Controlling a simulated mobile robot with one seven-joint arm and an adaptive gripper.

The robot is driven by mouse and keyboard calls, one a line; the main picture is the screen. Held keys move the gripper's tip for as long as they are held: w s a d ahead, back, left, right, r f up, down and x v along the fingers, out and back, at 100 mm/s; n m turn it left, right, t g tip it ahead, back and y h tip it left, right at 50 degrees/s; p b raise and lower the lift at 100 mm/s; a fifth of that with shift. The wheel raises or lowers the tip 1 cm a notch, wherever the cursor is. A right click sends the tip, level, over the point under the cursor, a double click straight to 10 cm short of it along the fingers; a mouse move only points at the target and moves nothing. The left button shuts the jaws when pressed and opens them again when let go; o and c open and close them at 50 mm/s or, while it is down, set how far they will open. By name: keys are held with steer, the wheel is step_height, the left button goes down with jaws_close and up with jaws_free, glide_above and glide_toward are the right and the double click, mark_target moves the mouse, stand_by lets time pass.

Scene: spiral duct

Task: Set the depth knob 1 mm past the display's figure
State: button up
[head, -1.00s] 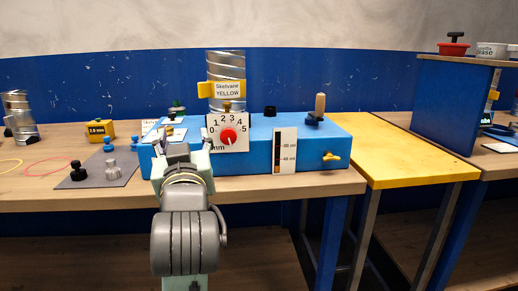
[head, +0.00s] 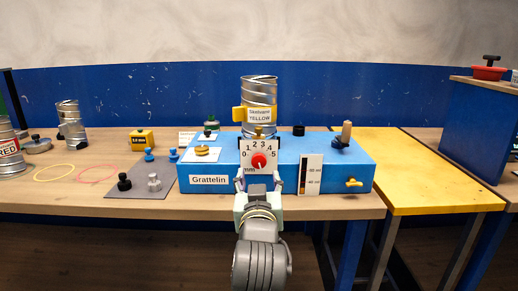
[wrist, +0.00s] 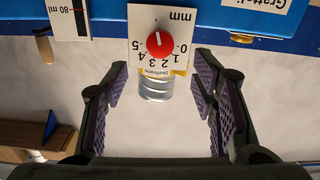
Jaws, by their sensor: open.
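The depth knob (head: 258,161) is a red disc on a white dial plate (head: 246,147) marked 0 to 5 mm, on the front of a blue machine. In the wrist view the dial is upside down, and the red knob (wrist: 159,46) carries a short white mark; I cannot tell surely which figure it points to. My gripper (head: 259,178) is open and empty, just in front of the dial. In the wrist view its fingers (wrist: 160,92) stand apart either side of the dial, not touching the knob. A yellow box (head: 141,140) shows a figure in mm, too small to read surely.
The blue machine (head: 222,181) bears a duct labelled YELLOW (head: 259,97), a level gauge (head: 311,174), a yellow tap (head: 353,183) and a lever (head: 345,134). A grey mat (head: 135,187) with small knobs lies left. The yellow table (head: 420,170) at right is clear.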

mark_target(259, 162)
steer(key=w+p, duration=0.1)
steer(key=w, duration=0.7)
steer(key=shift+w+p, duration=0.15)
steer(key=shift+p, duration=0.25)
steer(key=shift+c, duration=0.2)
steer(key=c, duration=1.1)
